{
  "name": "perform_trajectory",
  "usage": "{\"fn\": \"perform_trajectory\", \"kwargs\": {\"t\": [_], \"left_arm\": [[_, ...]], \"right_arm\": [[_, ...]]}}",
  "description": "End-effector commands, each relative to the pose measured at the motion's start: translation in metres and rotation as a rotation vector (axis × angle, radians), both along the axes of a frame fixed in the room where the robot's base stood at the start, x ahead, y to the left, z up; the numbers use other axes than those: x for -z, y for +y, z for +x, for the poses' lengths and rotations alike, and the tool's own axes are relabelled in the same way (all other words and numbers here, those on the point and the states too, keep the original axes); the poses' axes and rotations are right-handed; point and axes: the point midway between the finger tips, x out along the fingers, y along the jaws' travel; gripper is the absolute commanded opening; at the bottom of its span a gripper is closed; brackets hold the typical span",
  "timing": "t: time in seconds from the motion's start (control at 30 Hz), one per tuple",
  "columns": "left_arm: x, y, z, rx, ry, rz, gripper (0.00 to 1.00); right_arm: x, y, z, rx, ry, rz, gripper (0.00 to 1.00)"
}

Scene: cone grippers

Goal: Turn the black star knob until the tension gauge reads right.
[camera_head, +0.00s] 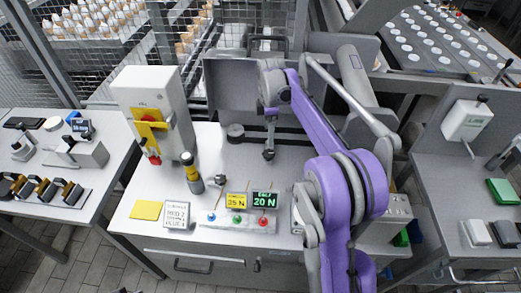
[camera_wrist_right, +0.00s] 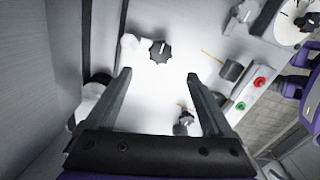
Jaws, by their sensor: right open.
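The black star knob (camera_wrist_right: 160,52) shows in the right wrist view, with a pale mark on top. It lies just beyond my right gripper (camera_wrist_right: 158,76), which is open, with nothing between its fingers. In the head view the right gripper (camera_head: 268,153) hangs over the white bench; my purple arm seems to hide the knob there. A round white dial (camera_wrist_right: 284,22) with a dark pointer is cut by the wrist view's top right edge; I cannot read it. Two small displays show 35 N on yellow (camera_head: 237,200) and 20 N on green (camera_head: 264,200). My left gripper is not in view.
A grey machine with a yellow switch plate (camera_head: 152,128) and a dark-and-yellow signal post (camera_head: 192,172) stand left. A small knob (camera_head: 220,180) stands nearer. Coloured buttons (camera_head: 236,219) line the front. A grey panel rises behind.

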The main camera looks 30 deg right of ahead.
Motion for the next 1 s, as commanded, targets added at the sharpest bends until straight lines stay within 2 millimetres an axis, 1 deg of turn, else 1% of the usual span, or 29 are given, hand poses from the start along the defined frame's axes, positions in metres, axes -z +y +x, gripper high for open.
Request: {"fn": "perform_trajectory", "kwargs": {"t": [0.3, 0.4, 0.5, 0.67, 0.93, 0.97, 1.0], "left_arm": [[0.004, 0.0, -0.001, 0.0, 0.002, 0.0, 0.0], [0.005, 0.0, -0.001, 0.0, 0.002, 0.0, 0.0], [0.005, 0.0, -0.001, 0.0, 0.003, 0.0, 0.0], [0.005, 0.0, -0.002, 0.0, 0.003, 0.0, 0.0], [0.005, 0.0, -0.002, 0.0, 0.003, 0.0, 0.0], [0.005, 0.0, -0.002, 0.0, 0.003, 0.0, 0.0], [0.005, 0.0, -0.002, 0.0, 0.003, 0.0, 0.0]], "right_arm": [[0.059, 0.001, 0.0, 0.002, -0.002, -0.001, 0.86], [0.075, 0.001, 0.0, 0.002, -0.002, -0.001, 0.86], [0.087, 0.001, 0.0, 0.002, -0.002, -0.001, 0.86], [0.097, 0.001, 0.0, 0.002, -0.002, -0.001, 0.86], [0.098, 0.001, 0.0, 0.003, -0.002, -0.001, 0.86], [0.098, 0.001, 0.0, 0.003, -0.002, -0.001, 0.83], [0.098, 0.001, 0.0, 0.003, -0.002, -0.001, 0.76]]}}
